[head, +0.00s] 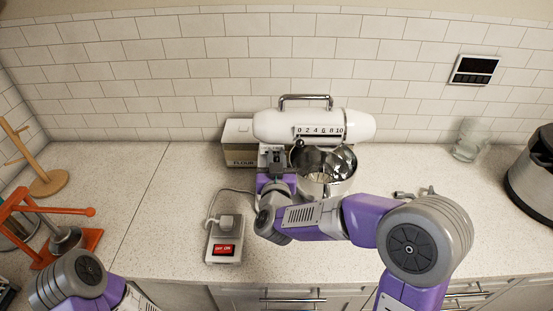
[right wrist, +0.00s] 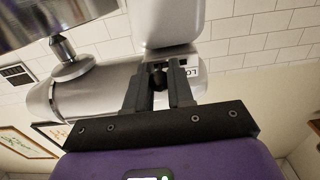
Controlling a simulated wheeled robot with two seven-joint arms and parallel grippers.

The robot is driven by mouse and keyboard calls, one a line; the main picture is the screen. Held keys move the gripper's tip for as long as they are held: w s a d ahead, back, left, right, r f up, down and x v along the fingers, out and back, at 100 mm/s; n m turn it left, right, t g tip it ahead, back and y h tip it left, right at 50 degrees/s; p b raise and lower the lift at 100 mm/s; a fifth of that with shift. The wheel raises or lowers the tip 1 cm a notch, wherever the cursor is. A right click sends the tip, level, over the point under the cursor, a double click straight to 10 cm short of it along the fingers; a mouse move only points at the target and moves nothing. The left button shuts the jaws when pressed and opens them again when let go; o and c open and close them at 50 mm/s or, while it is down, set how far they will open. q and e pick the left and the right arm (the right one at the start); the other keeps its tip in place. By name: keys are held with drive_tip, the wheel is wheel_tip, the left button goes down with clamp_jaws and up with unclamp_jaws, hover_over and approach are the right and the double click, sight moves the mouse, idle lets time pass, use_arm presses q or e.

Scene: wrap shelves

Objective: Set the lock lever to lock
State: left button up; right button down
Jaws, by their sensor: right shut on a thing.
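The white and silver stand mixer (head: 350,125) stands against the back wall, with a metal bowl (head: 341,176) under its head. My right gripper (head: 272,158) is at the mixer's left side, in front of the flour box. In the right wrist view its two dark fingers (right wrist: 159,72) are shut on the small dark lock lever (right wrist: 158,78) on the silver mixer body. A white label (right wrist: 192,72) beside the fingers shows part of its lettering, "LO"; the rest is hidden. The lever's exact position is hard to tell.
A flour box (head: 238,141) stands left of the mixer. An orange-handled press (head: 75,238) and wooden rack (head: 47,182) are left. A glass (head: 467,142) and dark pot (head: 535,175) are right.

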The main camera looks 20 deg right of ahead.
drive_tip(key=shift+w+a, duration=0.2)
drive_tip(key=shift+a, duration=0.55)
drive_tip(key=shift+w+a, duration=0.2)
drive_tip(key=shift+a, duration=0.55)
drive_tip(key=shift+d, duration=0.1)
drive_tip(key=c, duration=1.4)
unclamp_jaws()
drive_tip(key=o, duration=0.4)
drive_tip(key=shift+c, duration=0.2)
drive_tip(key=shift+s, duration=0.1)
approach(265, 150)
drive_tip(key=shift+s, duration=0.7)
